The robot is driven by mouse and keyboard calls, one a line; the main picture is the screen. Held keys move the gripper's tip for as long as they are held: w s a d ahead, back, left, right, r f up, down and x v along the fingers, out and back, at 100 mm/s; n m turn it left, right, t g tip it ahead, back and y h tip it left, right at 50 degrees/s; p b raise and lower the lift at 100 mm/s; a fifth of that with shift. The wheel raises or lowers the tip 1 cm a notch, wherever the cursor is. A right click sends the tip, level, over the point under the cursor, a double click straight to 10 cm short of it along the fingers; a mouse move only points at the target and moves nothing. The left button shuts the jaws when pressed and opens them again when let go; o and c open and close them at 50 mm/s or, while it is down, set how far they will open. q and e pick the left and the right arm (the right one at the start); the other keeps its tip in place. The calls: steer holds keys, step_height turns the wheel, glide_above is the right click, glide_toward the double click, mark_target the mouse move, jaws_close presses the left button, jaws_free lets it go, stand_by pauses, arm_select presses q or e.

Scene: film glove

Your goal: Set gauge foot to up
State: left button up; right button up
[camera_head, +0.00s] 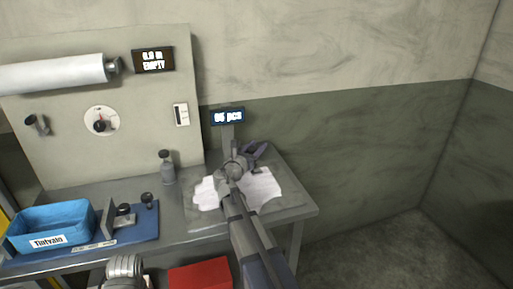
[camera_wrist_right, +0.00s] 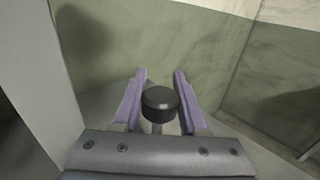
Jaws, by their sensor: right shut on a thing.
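My right gripper (camera_head: 254,152) is at the back of the bench, below a small display that reads like "95 pcs" (camera_head: 228,116). In the right wrist view its purple fingers (camera_wrist_right: 160,98) are on either side of a round black knob (camera_wrist_right: 160,103) on a short stem, and they are shut on it. In the head view the gripper and arm hide this knob. I cannot tell from the frames which part is the gauge foot or its position.
The grey bench (camera_head: 293,207) carries white sheets (camera_head: 262,190), a grey bottle (camera_head: 167,170), and a blue bin (camera_head: 50,228) beside a blue plate with two black knobs. A panel (camera_head: 75,80) behind holds a white roll (camera_head: 50,73) and a dial (camera_head: 101,121). A red box (camera_head: 200,275) is below.

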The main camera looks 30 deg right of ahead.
jaws_close()
stand_by(0.8)
